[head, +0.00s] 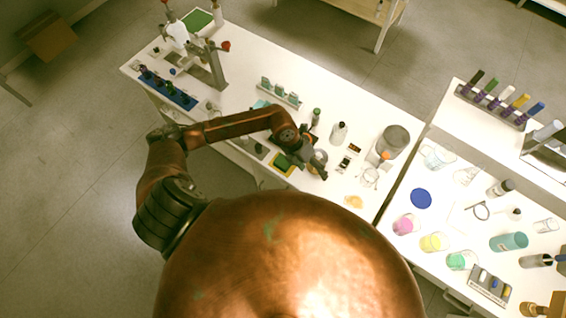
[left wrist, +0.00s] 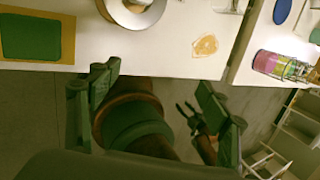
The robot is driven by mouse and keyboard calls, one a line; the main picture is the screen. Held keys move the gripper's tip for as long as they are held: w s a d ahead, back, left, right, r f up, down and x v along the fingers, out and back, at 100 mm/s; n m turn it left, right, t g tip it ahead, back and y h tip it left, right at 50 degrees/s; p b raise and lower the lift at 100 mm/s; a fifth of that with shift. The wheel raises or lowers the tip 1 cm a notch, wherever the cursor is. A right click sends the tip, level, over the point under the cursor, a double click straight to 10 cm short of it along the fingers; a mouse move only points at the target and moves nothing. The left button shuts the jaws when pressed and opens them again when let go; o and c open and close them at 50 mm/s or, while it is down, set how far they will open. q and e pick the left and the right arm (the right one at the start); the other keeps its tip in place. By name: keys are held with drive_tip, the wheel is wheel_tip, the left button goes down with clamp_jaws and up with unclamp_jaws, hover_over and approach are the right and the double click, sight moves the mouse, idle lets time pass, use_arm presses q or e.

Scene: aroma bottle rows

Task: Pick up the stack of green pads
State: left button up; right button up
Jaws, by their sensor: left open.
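The stack of green pads (head: 284,163) lies at the front edge of the long white table, on or inside a yellow border. It also shows as a flat green square (left wrist: 30,38) at the upper left of the left wrist view. How many pads there are cannot be told. My left gripper (head: 316,171) is just right of the pads, near the table's front edge, and touches nothing that I can see. In the left wrist view its two fingers (left wrist: 158,100) are wide apart and empty. A small dark claw (left wrist: 190,117), seemingly my right gripper, shows below the table edge.
A round metal dish (left wrist: 133,8) and an orange-yellow patch (left wrist: 205,46) lie right of the pads. A white bottle (head: 338,132) and a grey round vessel (head: 393,139) stand behind my left gripper. A second table (head: 455,188) with several beakers is on the right.

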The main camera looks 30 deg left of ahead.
sight(282, 163)
use_arm(q)
drive_tip(key=a+f+y, duration=0.1)
drive_tip(key=a, duration=0.3)
drive_tip(key=a+f+y, duration=0.1)
drive_tip(key=a+y, duration=0.1)
drive_tip(key=a, duration=0.2)
drive_tip(key=w+a+f+y, duration=0.1)
drive_tip(key=a+y, duration=0.1)
drive_tip(key=a, duration=0.3)
drive_tip(key=shift+w+g, duration=0.1)
drive_tip(key=shift+g, duration=0.3)
drive_tip(key=shift+a+f, duration=0.2)
drive_tip(key=shift+f, duration=0.4)
drive_tip(key=shift+a+f, duration=0.2)
drive_tip(key=shift+f, duration=0.35)
drive_tip(key=shift+w+a+f+p, duration=0.1)
drive_tip(key=shift+f+p, duration=0.2)
drive_tip(key=shift+f, duration=1.1)
drive_tip(key=shift+w+f+p, duration=0.1)
drive_tip(key=shift+f+p, duration=0.2)
drive_tip(key=shift+f, duration=1.05)
drive_tip(key=shift+c, duration=0.4)
drive_tip(key=c, duration=1.2)
